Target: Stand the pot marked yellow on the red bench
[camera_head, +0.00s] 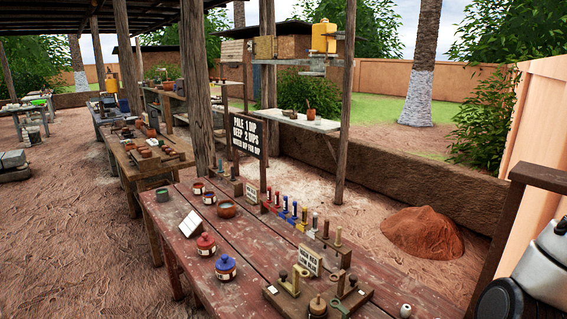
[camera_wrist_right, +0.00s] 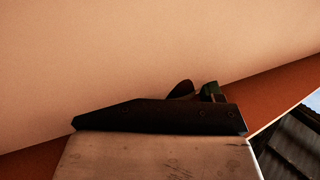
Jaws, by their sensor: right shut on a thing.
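The red bench (camera_head: 190,272) fills the lower middle of the head view. On it stand a red lidded pot (camera_head: 206,245) and a blue lidded pot (camera_head: 226,267), both with pale labels. I cannot make out a pot marked yellow on it. My right gripper (camera_wrist_right: 195,92) shows in the right wrist view, dark and seen edge-on against a plain pale wall. It is shut on a small, dark thing that is mostly hidden, so I cannot tell what it is. My left gripper is not in view.
A row of coloured pegs (camera_head: 293,211), a brown bowl (camera_head: 227,209) and a wooden block stand (camera_head: 315,296) occupy parts of the bench. A black sign (camera_head: 246,135) rises behind. Bare boards show around the two lidded pots. A reddish mound (camera_head: 422,232) lies beyond.

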